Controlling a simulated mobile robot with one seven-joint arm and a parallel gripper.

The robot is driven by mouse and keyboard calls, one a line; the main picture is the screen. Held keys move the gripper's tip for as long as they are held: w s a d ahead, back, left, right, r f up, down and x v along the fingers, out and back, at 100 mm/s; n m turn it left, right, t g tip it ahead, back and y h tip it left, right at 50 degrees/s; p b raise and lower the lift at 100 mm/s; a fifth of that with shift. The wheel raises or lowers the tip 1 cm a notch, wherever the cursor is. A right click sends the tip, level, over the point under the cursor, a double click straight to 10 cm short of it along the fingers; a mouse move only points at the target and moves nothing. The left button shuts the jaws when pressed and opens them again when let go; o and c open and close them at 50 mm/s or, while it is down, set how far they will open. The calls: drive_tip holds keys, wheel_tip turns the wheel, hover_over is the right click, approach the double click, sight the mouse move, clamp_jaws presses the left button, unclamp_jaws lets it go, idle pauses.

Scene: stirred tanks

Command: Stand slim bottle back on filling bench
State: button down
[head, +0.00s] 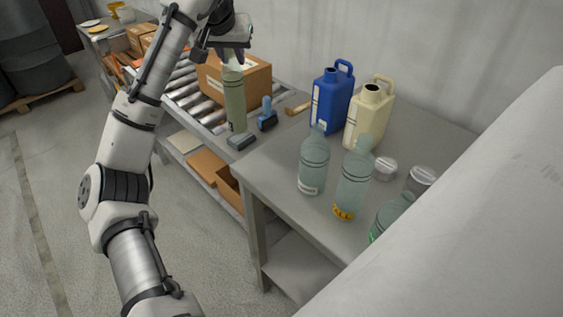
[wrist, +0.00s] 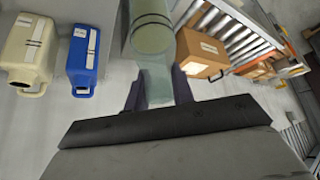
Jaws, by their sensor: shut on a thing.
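The slim bottle (head: 235,105) is tall, grey-green and translucent, with dark bands. My gripper (head: 232,58) is shut on its neck from above and holds it roughly upright by the conveyor end and the bench's far left corner. Whether its base touches anything is unclear. In the wrist view the slim bottle (wrist: 152,38) runs up from between the fingers (wrist: 160,95), cut off at the top edge.
A blue jug (head: 331,100) and a cream jug (head: 369,118) stand at the bench's back. A dark block (head: 241,142) and a blue tool (head: 267,115) lie near the held bottle. A cardboard box (head: 245,80) sits on the roller conveyor (head: 190,95). The bench's left front is clear.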

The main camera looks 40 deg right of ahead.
drive_tip(key=s+d+r+m, duration=0.1)
drive_tip(key=s+d+r, duration=0.4)
drive_tip(key=s+r, duration=0.7)
wheel_tip(320, 180, down, 20)
drive_tip(key=p, duration=0.2)
drive_tip(key=shift+w+r+g+h, duration=0.25)
drive_tip(key=shift+g+h, duration=0.05)
drive_tip(key=shift+g, duration=0.1)
drive_tip(key=c, duration=1.2)
unclamp_jaws()
drive_tip(key=shift+f, duration=0.1)
drive_tip(key=b+v, duration=0.2)
drive_tip(key=v, duration=1)
drive_tip(key=shift+d, duration=0.1)
